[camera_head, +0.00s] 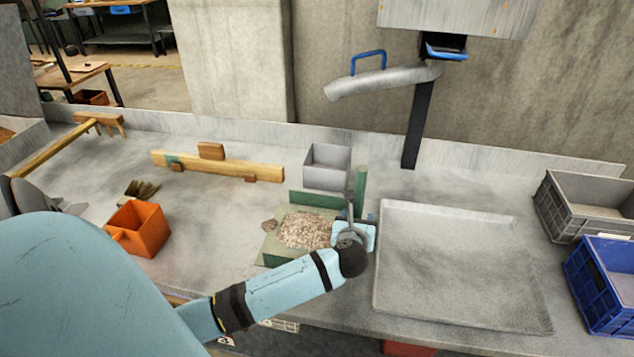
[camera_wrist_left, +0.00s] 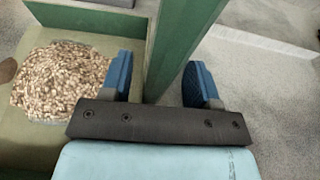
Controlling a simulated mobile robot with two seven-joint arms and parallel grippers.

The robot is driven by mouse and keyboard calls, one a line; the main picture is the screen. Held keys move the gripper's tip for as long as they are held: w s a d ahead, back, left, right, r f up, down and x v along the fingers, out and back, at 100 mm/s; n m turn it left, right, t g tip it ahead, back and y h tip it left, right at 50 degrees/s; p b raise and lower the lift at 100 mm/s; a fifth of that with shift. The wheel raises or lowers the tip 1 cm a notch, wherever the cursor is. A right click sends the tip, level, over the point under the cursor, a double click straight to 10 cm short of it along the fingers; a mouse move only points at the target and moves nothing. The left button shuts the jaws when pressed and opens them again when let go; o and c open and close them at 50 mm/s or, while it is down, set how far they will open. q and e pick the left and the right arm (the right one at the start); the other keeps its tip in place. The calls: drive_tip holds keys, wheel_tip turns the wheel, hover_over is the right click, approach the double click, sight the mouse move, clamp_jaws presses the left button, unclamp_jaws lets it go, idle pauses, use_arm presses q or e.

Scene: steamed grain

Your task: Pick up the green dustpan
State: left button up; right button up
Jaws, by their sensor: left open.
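The green dustpan (camera_head: 273,246) stands on the grey counter, left of the large tray, with a heap of pale grain (camera_head: 304,230) on its pan. Its upright green handle (camera_head: 361,183) rises at the pan's right side. In the left wrist view the handle (camera_wrist_left: 180,45) passes between the two blue fingers of my left gripper (camera_wrist_left: 161,78). The fingers stand apart on either side of it, with a clear gap at the right finger. In the head view my left gripper (camera_head: 357,222) is at the handle's lower part and partly hides it. My right gripper is not in view.
A grey open box (camera_head: 327,166) stands behind the dustpan. A large grey tray (camera_head: 388,255) lies to the right, with grey and blue crates (camera_head: 612,290) beyond. An orange container (camera_head: 140,229), a brush (camera_head: 141,189) and a wooden bar (camera_head: 217,166) are on the left. A metal pipe (camera_head: 382,82) hangs above.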

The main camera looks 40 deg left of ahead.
use_arm(q)
drive_tip(key=shift+w+a+f, duration=0.25)
drive_tip(key=shift+w+a, duration=0.05)
drive_tip(key=shift+w, duration=0.15)
clamp_jaws()
drive_tip(key=shift+r, duration=0.1)
drive_tip(key=shift+r, duration=0.1)
